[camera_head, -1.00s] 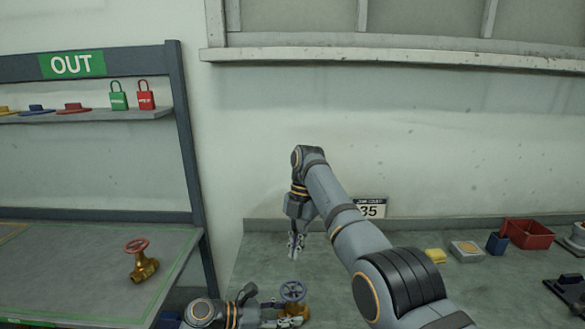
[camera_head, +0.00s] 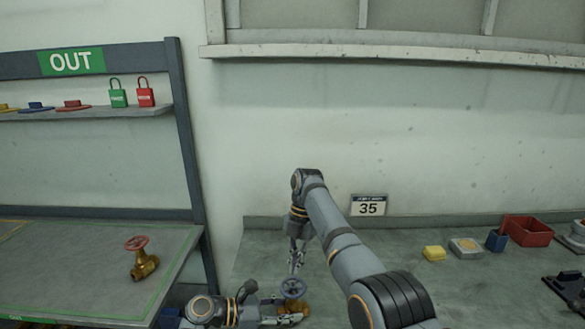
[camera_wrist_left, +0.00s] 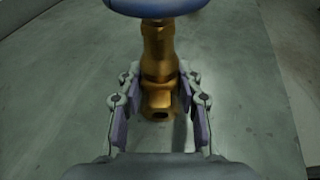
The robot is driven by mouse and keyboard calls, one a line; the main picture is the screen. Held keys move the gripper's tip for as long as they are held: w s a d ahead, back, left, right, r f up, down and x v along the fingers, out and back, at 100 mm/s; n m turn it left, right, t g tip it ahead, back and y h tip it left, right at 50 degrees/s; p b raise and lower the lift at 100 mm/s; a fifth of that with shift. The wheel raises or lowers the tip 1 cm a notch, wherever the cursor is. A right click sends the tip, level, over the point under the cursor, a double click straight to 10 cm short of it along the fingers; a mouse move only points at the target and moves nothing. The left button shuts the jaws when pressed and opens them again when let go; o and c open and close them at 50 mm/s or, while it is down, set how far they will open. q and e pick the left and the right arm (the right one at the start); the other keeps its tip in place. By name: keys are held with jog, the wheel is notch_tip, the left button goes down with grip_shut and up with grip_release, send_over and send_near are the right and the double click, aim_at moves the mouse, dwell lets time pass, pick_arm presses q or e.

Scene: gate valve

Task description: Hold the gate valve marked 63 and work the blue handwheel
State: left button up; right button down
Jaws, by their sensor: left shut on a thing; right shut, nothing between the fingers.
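A brass gate valve (camera_head: 307,307) with a blue handwheel (camera_head: 293,287) stands upright on the grey bench at the bottom of the head view. No number can be read on it. My left gripper (camera_head: 297,319) is shut on the valve's brass body from the left. In the left wrist view my left gripper (camera_wrist_left: 160,110) has a finger on each side of the brass body (camera_wrist_left: 158,60), and the blue handwheel (camera_wrist_left: 155,5) is cut off at the top. My right gripper (camera_head: 297,268) is shut and empty, pointing down just above the handwheel; contact cannot be told.
A card reading 35 (camera_head: 368,206) stands at the back.

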jog(key=s+v, duration=0.1)
jog(key=v, duration=0.5)
jog(key=shift+a, duration=0.3)
jog(key=shift+s+r, duration=0.1)
jog(key=shift+r, duration=0.05)
jog(key=w+x, duration=0.1)
jog(key=x, duration=0.5)
jog(key=shift+d, duration=0.3)
jog(key=shift+w, duration=0.1)
jog(key=v, duration=0.3)
jog(key=s+v, duration=0.1)
jog(key=v, duration=0.1)
jog(key=shift+a+r, duration=0.3)
jog(key=shift+r, duration=0.15)
